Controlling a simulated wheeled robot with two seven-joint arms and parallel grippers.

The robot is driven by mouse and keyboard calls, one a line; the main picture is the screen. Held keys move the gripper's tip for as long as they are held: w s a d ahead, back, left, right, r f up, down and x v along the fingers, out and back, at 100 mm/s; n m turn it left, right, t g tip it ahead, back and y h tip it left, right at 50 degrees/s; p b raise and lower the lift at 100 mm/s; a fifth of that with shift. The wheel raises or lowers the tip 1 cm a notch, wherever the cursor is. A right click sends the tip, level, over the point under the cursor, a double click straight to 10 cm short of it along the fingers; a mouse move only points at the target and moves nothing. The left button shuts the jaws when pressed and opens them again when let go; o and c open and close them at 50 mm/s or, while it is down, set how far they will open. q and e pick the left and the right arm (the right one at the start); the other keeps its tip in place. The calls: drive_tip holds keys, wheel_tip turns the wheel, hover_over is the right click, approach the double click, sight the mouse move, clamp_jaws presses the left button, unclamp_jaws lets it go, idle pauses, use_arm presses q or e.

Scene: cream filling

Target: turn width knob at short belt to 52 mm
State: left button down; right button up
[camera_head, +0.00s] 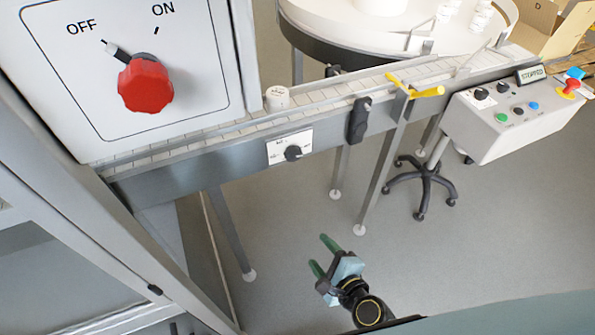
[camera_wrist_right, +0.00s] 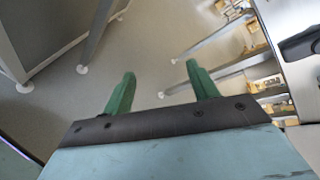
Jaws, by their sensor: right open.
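A small black knob (camera_head: 292,153) sits on a white scale plate (camera_head: 275,150) on the front side of the short belt (camera_head: 225,160). The scale is too small to read. A black clamp-like handle (camera_head: 358,120) is on the same side, to the knob's right. My right gripper (camera_head: 321,254) has green fingers and is open and empty, low in the head view, below the belt and well apart from the knob. My left gripper is not in view.
A white jar (camera_head: 277,98) stands on the belt. A large panel with a red ON/OFF knob (camera_head: 145,84) fills the upper left. A control box (camera_head: 515,115) with buttons stands at right on a wheeled foot. A yellow bar (camera_head: 415,90) crosses the belt. The floor around my gripper is clear.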

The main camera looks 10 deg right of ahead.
drive_tip(key=w+r+m+t+b, duration=0.3)
drive_tip(key=r+m+t, duration=0.2)
drive_tip(key=r+m, duration=0.9)
drive_tip(key=n+p, duration=0.2)
drive_tip(key=p, duration=0.1)
approach(295, 157)
drive_tip(key=d+x, duration=0.1)
drive_tip(key=x, duration=0.4)
drive_tip(key=a+x, duration=0.1)
drive_tip(key=x, duration=0.2)
drive_tip(key=shift+s, duration=0.15)
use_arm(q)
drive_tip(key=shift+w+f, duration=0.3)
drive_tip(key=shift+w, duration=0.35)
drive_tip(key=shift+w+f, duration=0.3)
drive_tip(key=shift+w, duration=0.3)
use_arm(e)
drive_tip(key=shift+w, duration=0.35)
drive_tip(key=c, duration=1)
